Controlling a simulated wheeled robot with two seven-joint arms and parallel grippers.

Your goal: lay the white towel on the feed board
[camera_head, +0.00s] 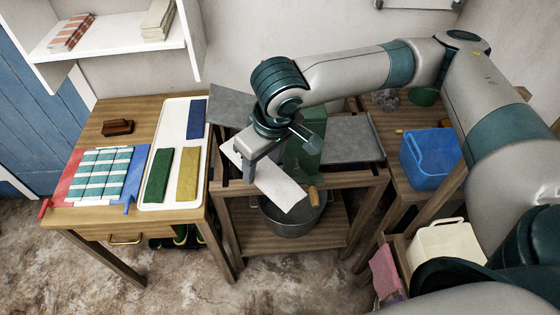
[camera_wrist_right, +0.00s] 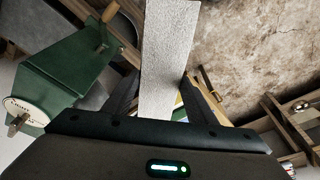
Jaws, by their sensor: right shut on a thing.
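The white towel (camera_head: 282,189) is a flat, narrow strip held in the air by my right gripper (camera_head: 250,170), tilted down to the right in the head view. In the right wrist view the towel (camera_wrist_right: 168,45) runs up from between the fingers of the right gripper (camera_wrist_right: 165,95). A green machine with a wooden handle (camera_head: 303,155) stands just behind the towel. Grey boards lie on both sides of it, a left one (camera_head: 230,105) and a right one (camera_head: 350,139); I cannot tell which is the feed board. My left gripper is out of view.
The left table holds a white tray (camera_head: 201,154) with blue, green and yellow cloths, a striped teal cloth (camera_head: 105,172) and a brown brush (camera_head: 117,127). A metal tub (camera_head: 290,216) stands under the machine. A blue bin (camera_head: 430,155) and a white basket (camera_head: 447,242) stand right.

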